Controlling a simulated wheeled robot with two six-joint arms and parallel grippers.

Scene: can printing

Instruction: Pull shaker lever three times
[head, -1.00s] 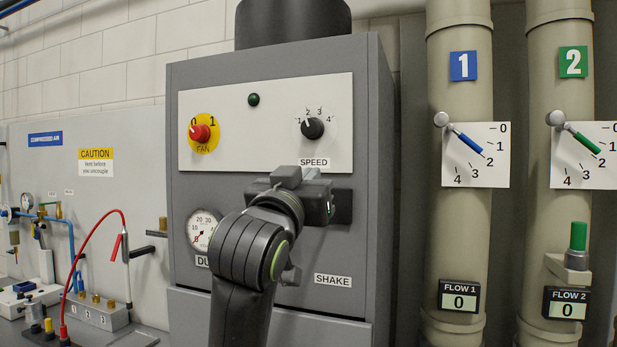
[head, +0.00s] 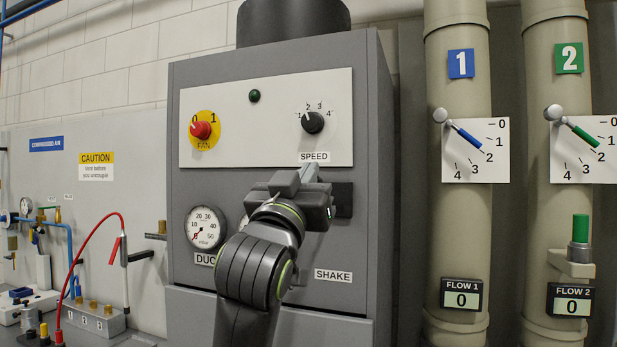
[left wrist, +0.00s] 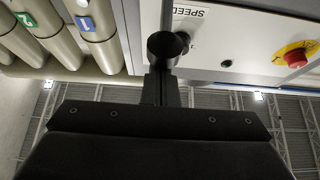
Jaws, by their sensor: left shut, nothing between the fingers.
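The grey shaker cabinet (head: 350,255) stands in the middle, with a SHAKE label (head: 333,275) low on its front. A dark slot plate (head: 343,200) shows above that label, partly behind my left gripper (head: 308,178). My left gripper is shut and empty, close in front of the panel just below the SPEED label (head: 314,157). The shaker lever cannot be made out in the head view; my gripper and wrist cover that area. In the left wrist view a round black knob (left wrist: 165,45) shows just beyond my fingers (left wrist: 165,88); I cannot tell whether it belongs to the lever.
The speed knob (head: 312,122), red fan switch (head: 201,130) and green lamp (head: 254,96) are on the white panel. A duct gauge (head: 205,228) is left of my wrist. Two pipes with valves (head: 460,220) stand right. A compressed-air bench with a red hose (head: 88,240) is left.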

